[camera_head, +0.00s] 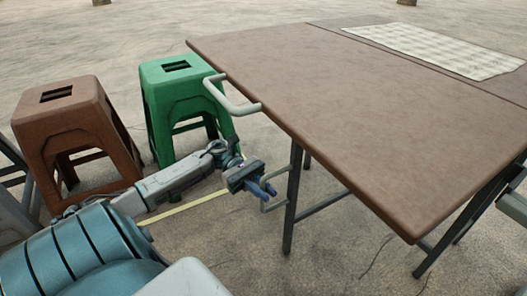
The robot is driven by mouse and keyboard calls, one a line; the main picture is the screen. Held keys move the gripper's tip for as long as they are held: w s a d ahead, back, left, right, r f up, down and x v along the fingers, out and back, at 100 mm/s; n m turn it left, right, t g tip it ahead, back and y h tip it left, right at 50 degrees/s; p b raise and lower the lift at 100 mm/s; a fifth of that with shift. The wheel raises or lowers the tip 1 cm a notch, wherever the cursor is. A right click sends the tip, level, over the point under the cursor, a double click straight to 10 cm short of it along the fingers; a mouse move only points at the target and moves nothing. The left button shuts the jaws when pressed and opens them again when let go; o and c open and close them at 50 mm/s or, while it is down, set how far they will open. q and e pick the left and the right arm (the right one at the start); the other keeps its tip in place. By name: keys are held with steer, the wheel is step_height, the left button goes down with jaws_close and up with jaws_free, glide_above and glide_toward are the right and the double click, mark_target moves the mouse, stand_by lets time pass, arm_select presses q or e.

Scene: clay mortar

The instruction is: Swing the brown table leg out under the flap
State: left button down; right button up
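The brown table flap (300,95) is raised and looks level with the tabletop behind it. A pale handle (232,102) sticks out from its left edge. Under the flap stands a dark, thin leg frame (291,205), with a small pale handle (274,206) on its left side. My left gripper (269,189) is at this small handle, its blue fingers covering the handle's outer bar. Whether the fingers are closed on it is too small to tell. My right gripper is out of view.
A green stool (175,90) and a brown stool (65,115) stand left of the table, close behind my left arm. A checked cloth (440,50) lies at the back of the table. A pale yellow strip (185,208) lies on the floor. The floor in front is clear.

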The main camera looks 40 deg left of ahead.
arm_select(q)
steer(key=c, duration=1.6)
jaws_free()
steer(key=shift+s, duration=0.1)
steer(key=shift+o, duration=0.2)
steer(key=shift+a, duration=0.15)
steer(key=shift+a, duration=0.35)
steer(key=a+p, duration=0.2)
steer(key=a, duration=0.8)
steer(key=shift+w+p, duration=0.3)
steer(key=shift+w, duration=0.15)
